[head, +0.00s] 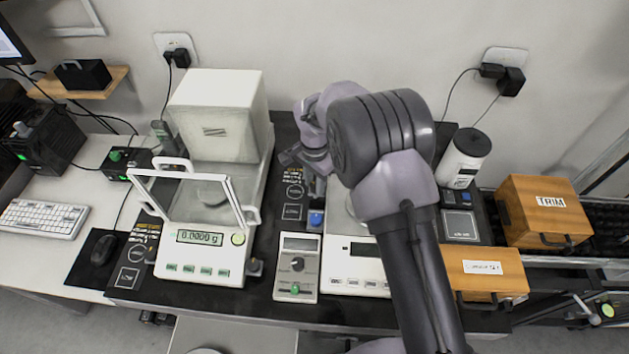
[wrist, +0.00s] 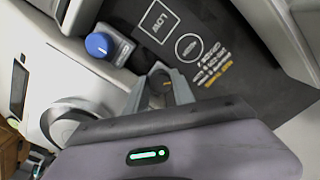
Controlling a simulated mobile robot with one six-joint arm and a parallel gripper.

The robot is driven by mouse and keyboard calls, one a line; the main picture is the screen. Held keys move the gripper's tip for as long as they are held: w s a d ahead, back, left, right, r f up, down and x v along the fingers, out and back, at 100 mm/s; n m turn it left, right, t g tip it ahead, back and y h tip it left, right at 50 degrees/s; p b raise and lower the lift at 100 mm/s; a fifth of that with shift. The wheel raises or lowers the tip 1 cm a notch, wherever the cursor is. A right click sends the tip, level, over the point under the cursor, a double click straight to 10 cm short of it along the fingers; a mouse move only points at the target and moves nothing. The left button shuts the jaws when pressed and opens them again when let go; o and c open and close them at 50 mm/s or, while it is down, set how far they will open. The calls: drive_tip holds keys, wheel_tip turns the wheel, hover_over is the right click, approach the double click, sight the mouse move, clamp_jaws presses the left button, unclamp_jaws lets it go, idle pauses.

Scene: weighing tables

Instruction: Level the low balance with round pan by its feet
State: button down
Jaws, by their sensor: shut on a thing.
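The low balance (head: 345,284) is a white, flat unit with a dark display, partly covered by my arm in the head view. Its round pan (wrist: 72,118) shows in the wrist view; in the head view my arm hides much of it. A blue knob (wrist: 97,44) on a grey block sits at the balance's side, beside the black mat's LOW label (wrist: 156,22). My gripper (wrist: 160,80) is shut on a small foot-like part beside the balance, mostly hidden between the fingers. In the head view my gripper is at the balance's rear left. No bubble level is readable.
A tall balance with a glass front (head: 199,237), reading 0.0000 g, stands to the left. A grey control box (head: 297,268) sits between the balances. A white cylinder (head: 464,158) and wooden boxes (head: 541,212) stand at right. The wall is close behind.

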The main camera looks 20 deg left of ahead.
drive_tip(key=shift+n, duration=0.5)
drive_tip(key=c, duration=1.1)
unclamp_jaws()
drive_tip(key=shift+o, duration=0.2)
